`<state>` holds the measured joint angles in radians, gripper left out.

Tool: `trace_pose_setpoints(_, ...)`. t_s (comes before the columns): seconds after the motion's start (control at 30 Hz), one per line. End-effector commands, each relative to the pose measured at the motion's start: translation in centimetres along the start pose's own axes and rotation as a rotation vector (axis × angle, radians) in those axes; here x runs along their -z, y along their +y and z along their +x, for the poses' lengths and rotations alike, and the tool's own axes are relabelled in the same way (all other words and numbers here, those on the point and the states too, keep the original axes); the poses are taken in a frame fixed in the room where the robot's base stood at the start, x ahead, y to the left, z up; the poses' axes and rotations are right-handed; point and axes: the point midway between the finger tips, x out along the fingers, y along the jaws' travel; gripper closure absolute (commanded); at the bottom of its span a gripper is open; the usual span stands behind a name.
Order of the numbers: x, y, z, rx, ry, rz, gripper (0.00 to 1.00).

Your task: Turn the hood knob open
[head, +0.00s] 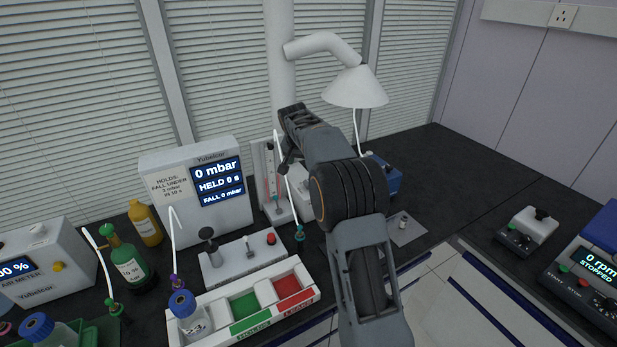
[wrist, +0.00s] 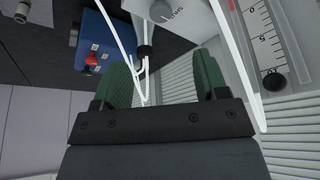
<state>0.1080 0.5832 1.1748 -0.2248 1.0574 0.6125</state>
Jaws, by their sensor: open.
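A white cone-shaped hood (head: 355,88) hangs from a bent white pipe at the back in the head view. In the wrist view a round grey knob (wrist: 163,10) sits on a white box at the top edge, beside a partly cut-off printed label; I take it for the hood knob, though its full marking is not readable. My gripper (wrist: 163,78) is open, with its two green-padded fingers apart and the knob beyond them, not touched. A thin white tube and a dark fitting show between the fingers. In the head view my arm hides much of the white box (head: 302,178).
A flow meter (wrist: 262,38) with a scale and black knob (wrist: 273,82) stands close to the right finger. A blue box (wrist: 98,42) with a red knob is at the left. Thin white tubes (head: 281,155) cross near my gripper. A pressure display (head: 197,192) stands left.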

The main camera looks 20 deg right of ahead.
Motion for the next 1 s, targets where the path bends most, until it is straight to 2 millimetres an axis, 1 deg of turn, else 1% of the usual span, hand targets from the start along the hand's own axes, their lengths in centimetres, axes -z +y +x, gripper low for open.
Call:
trace_pose_setpoints(0.1,0.8,-0.1,1.1,-0.008,0.002,0.022,0.33)
trace_pose_setpoints(0.27,1.1,0.0,3.3,-0.012,0.001,0.029,0.33)
trace_pose_setpoints(0.5,1.1,0.1,7.9,-0.012,0.001,0.028,0.33)
trace_pose_setpoints(0.7,1.1,0.1,11.3,-0.011,0.002,0.028,0.33)
trace_pose_setpoints(0.9,1.1,0.1,13.6,-0.01,0.003,0.028,0.33)
trace_pose_setpoints(1.0,1.1,0.1,14.2,-0.01,0.004,0.028,0.33)
